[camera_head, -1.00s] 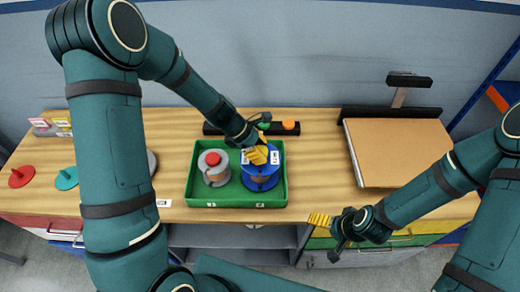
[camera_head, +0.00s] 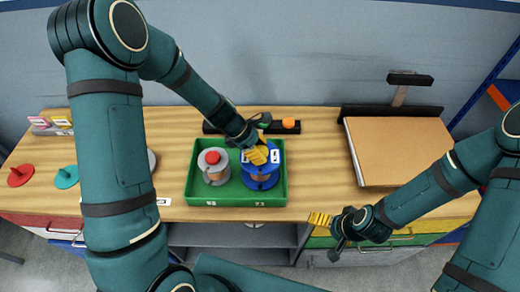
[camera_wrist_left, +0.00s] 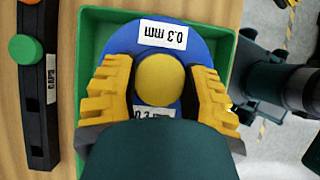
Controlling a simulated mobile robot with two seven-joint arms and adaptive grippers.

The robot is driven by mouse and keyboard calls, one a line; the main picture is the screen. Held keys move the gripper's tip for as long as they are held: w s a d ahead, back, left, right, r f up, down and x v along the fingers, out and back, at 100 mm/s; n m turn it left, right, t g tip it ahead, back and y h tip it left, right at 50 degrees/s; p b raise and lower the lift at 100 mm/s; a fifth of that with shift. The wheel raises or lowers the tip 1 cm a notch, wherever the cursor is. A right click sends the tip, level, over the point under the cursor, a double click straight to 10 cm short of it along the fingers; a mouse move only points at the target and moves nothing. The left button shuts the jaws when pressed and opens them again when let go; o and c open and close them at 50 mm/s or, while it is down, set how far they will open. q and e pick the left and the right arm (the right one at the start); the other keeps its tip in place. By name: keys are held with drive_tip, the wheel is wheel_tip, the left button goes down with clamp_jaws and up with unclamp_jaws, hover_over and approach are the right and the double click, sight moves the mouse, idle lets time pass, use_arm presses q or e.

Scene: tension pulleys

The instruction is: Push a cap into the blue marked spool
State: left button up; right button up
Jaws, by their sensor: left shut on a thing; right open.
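The blue spool (camera_head: 264,184) with white 0.3 mm labels stands upright in the right half of the green tray (camera_head: 237,200). In the left wrist view the blue spool's top (camera_wrist_left: 117,44) lies under my left gripper (camera_wrist_left: 160,84). The gripper's yellow fingers are shut on a yellow cap (camera_wrist_left: 160,78), one on each side, over the middle of the spool. I cannot tell how deep the cap sits. In the head view my left gripper (camera_head: 257,155) hides the spool's centre. My right gripper (camera_head: 320,219) is open and empty in front of the table edge.
A grey spool (camera_head: 220,178) with a red cap (camera_head: 212,157) stands left in the tray. Behind is a black cap rack (camera_head: 215,129) with a green cap (camera_wrist_left: 25,49) and an orange cap (camera_head: 288,123). A brown board (camera_head: 400,150) lies right.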

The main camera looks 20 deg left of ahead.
use_arm(q)
drive_tip(key=shift+f+b, duration=0.3)
drive_tip(key=shift+f, duration=0.2)
drive_tip(key=shift+s+f, duration=0.2)
drive_tip(key=shift+f, duration=0.05)
idle(0.4)
drive_tip(key=o, duration=0.9)
drive_tip(key=v, duration=1.2)
drive_tip(key=shift+w+d+r, duration=0.1)
drive_tip(key=shift+w+r, duration=0.1)
